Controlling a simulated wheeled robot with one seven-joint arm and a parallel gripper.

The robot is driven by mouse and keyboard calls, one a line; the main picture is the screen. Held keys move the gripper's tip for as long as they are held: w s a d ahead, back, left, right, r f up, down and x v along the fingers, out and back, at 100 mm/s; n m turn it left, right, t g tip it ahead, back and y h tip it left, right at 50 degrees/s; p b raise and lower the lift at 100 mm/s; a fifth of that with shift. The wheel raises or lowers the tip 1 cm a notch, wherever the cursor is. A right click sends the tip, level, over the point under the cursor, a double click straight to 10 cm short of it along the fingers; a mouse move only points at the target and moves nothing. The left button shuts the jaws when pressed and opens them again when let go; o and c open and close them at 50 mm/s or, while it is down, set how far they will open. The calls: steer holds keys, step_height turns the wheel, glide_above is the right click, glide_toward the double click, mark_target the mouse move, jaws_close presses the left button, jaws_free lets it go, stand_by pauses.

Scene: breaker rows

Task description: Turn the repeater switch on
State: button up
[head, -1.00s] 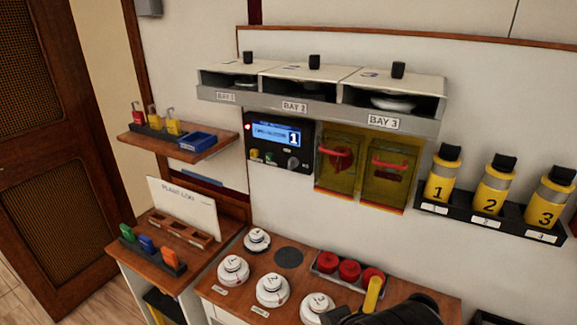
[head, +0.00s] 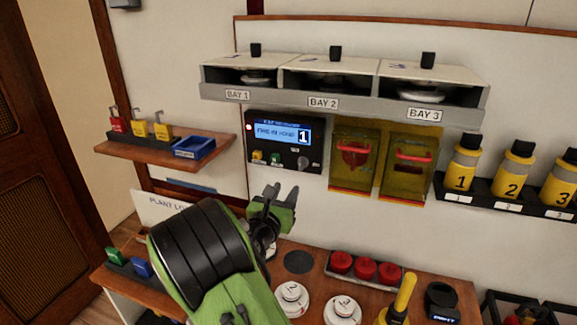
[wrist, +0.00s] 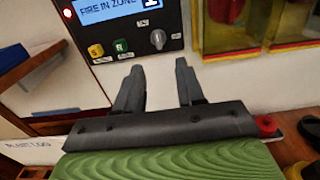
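The dark control panel (head: 285,142) on the wall has a lit blue display reading "FIRE IN ZONE 1" and a red light at its left. A grey rotary switch (head: 303,163) sits at its lower right; its label is too small to read. In the wrist view the switch (wrist: 158,39) shows just beyond the fingertips, its pointer roughly upright. A yellow button (wrist: 95,50) and green button (wrist: 120,46) are left of it. My gripper (head: 281,192) is open and empty, below and in front of the panel. In the wrist view its fingers (wrist: 159,66) stand apart, not touching the switch.
Yellow covers with red handles (head: 412,157) are right of the panel. The bay shelf (head: 340,103) juts out above. A wooden shelf with padlocks and a blue tray (head: 195,147) is at left. White detectors and red items (head: 366,270) stand on the counter below.

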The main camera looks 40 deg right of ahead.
mark_target(300, 164)
steer(key=p+x, duration=0.2)
steer(key=x, duration=1.1)
steer(key=shift+w+p, duration=0.25)
steer(key=shift+p, duration=0.15)
steer(key=shift+w+d+f, duration=0.1)
steer(key=shift+w, duration=0.15)
steer(key=shift+s, duration=0.1)
steer(key=shift+c, duration=0.4)
jaws_close()
